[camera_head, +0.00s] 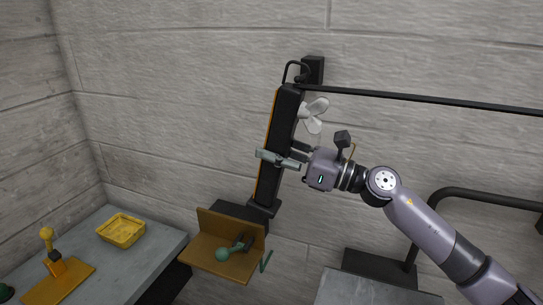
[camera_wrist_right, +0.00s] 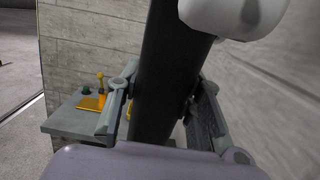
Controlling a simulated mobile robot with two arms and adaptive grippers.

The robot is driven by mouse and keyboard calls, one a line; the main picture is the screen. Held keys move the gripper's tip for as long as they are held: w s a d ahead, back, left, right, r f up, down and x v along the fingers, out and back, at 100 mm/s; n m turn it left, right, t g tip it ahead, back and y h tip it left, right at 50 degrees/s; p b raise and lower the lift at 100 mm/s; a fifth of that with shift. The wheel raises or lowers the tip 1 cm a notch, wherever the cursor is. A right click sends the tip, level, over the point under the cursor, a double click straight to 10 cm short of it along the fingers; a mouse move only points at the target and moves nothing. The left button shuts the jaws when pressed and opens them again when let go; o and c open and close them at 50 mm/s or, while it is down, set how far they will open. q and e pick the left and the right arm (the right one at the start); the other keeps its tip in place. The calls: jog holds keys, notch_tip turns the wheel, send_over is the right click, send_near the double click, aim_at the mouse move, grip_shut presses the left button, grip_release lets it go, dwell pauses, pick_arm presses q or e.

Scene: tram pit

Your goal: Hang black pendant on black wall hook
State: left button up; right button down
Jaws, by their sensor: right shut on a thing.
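The black pendant (camera_head: 285,115) is a long black bar with an orange edge, a thin loop at its top and a white lobed part on its right side. It hangs slightly tilted, its top leaning right. My right gripper (camera_head: 277,160) is shut around its middle, with fingers on both sides of the bar (camera_wrist_right: 163,70) in the right wrist view. The black wall hook (camera_head: 313,68) is a dark block on the wall, just right of the loop. I cannot tell whether the loop is on the hook or only beside it. My left gripper is out of view.
A black rail (camera_head: 430,98) runs right from near the hook. Below the pendant is a brown wooden holder (camera_head: 215,255) with a green-knobbed item. A grey table (camera_head: 150,262) at left bears a yellow tray (camera_head: 121,231) and an orange-based lever (camera_head: 60,283).

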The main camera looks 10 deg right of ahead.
jog(key=shift+w+d+r+b, duration=0.1)
jog(key=shift+w+d+b, duration=0.25)
jog(key=shift+w, duration=0.15)
jog(key=shift+w+d+b, duration=0.25)
jog(key=shift+w+b, duration=0.05)
jog(key=shift+w, duration=0.15)
jog(key=shift+f+b, duration=0.25)
jog(key=shift+b, duration=0.05)
jog(key=shift+f+b, duration=0.65)
jog(key=shift+b, duration=0.05)
